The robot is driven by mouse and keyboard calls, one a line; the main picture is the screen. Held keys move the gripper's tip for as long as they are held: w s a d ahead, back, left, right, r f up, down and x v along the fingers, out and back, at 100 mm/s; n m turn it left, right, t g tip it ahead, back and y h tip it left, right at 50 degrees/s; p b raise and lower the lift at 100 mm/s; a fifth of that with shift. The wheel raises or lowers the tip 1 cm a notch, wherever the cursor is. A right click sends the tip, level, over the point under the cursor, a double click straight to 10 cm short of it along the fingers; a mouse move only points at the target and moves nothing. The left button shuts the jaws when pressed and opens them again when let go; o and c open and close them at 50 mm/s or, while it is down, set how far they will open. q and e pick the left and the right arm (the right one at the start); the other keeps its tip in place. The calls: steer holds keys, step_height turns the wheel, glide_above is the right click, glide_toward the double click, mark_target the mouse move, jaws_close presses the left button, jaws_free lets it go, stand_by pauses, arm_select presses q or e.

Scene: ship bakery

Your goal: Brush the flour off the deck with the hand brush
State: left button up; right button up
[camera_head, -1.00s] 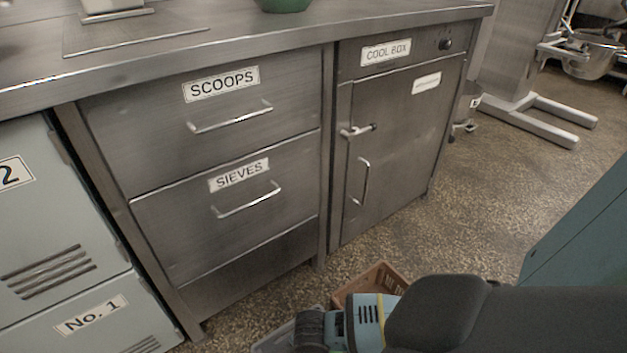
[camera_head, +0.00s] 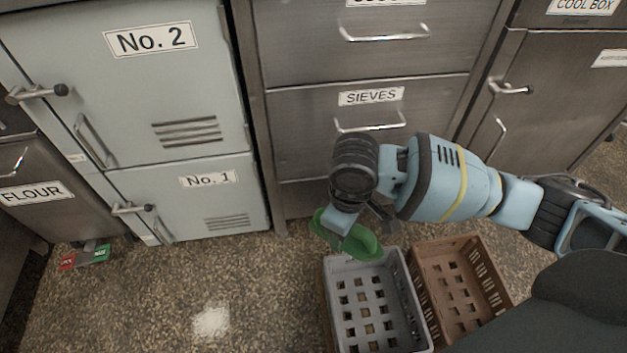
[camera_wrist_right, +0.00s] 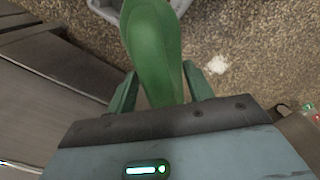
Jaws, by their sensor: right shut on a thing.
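My right gripper (camera_head: 352,228) is shut on a green hand brush (camera_head: 362,244) and holds it above the deck near the grey crate's far edge. In the right wrist view the green brush (camera_wrist_right: 153,50) runs forward between the two fingers (camera_wrist_right: 162,88); its bristles are not clear to see. A white patch of flour (camera_head: 210,320) lies on the speckled deck (camera_head: 140,295), left of the brush and apart from it. The flour also shows in the wrist view (camera_wrist_right: 217,64), right of the brush. My left gripper is not in view.
A grey crate (camera_head: 336,265) and a brown crate (camera_head: 447,243) stand side by side below my right arm. Cabinets with a No. 1 door (camera_head: 150,190) and a sieves drawer (camera_head: 310,105) line the back. A small red and green item (camera_head: 84,257) lies at left. Deck around the flour is clear.

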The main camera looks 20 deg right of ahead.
steer(key=r+m, duration=0.1)
steer(key=r, duration=0.2)
steer(key=s+r+m, duration=0.1)
steer(key=r, duration=0.2)
steer(key=r+m, duration=0.1)
steer(key=r, duration=0.3)
steer(key=shift+s+d+m, duration=0.1)
steer(key=shift+s+m, duration=0.2)
steer(key=shift+s, duration=0.1)
steer(key=s+d+r+m, duration=0.1)
steer(key=s+r+m, duration=0.2)
steer(key=r, duration=0.3)
steer(key=shift+s+d+r, duration=0.2)
steer(key=shift+s+d, duration=0.1)
steer(key=shift+s, duration=0.1)
steer(key=shift+a, duration=0.1)
